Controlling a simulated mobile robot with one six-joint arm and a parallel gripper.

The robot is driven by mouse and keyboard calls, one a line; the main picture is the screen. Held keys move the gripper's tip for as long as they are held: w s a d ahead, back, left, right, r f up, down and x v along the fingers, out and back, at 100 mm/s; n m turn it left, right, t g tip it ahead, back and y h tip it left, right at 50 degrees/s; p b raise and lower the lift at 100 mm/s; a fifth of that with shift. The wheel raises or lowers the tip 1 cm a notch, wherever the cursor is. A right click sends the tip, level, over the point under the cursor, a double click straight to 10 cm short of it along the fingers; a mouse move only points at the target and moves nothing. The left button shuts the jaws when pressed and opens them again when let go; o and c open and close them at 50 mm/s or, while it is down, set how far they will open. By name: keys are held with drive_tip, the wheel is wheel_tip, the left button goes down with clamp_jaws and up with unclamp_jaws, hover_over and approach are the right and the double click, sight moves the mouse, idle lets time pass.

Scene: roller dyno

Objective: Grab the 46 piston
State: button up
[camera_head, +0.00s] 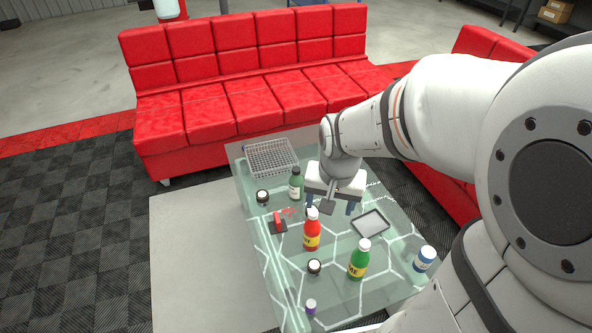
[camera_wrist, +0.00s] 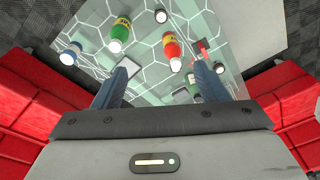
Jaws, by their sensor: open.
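No number 46 can be read, so I cannot tell which object is the 46 piston. Two small dark round pieces with pale tops stand on the glass table: one at the left edge (camera_head: 262,196), one nearer the front (camera_head: 314,267). The front one shows at the top of the wrist view (camera_wrist: 161,16). My gripper (camera_head: 330,207) is open and empty above the table's middle, pointing down, behind the red bottle (camera_head: 312,232). In the wrist view nothing is between my fingers' tips (camera_wrist: 160,70) in contact.
On the glass table (camera_head: 285,285) stand a green bottle (camera_head: 358,261), a dark green bottle (camera_head: 296,184), a blue-and-white jar (camera_head: 424,259), a purple-capped item (camera_head: 310,307), a red-and-black piece (camera_head: 278,222), a framed flat tray (camera_head: 370,223) and a wire basket (camera_head: 271,157). Red sofas (camera_head: 215,105) border it.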

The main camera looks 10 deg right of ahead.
sight(314, 265)
drive_tip(key=w+f+m+b, duration=0.2)
drive_tip(key=f+m+b, duration=0.1)
drive_tip(key=f, duration=0.9)
drive_tip(key=w+f+m+g+b, duration=0.1)
drive_tip(key=f+b, duration=0.4)
drive_tip(key=f, duration=0.8)
drive_tip(key=w+f+m+b, duration=0.4)
drive_tip(key=w+f, duration=0.1)
drive_tip(key=f, duration=0.8)
drive_tip(key=shift+f+m+g, duration=0.15)
drive_tip(key=shift+m+g, duration=0.15)
drive_tip(key=shift+g, duration=0.1)
wheel_tip(314, 265, down, 6)
drive_tip(key=shift+s+r+b, duration=0.15)
drive_tip(key=shift+r+b, duration=0.1)
drive_tip(key=shift+b, duration=0.55)
drive_tip(key=shift+r, duration=0.1)
drive_tip(key=shift+c, duration=0.6)
drive_tip(key=c, duration=1)
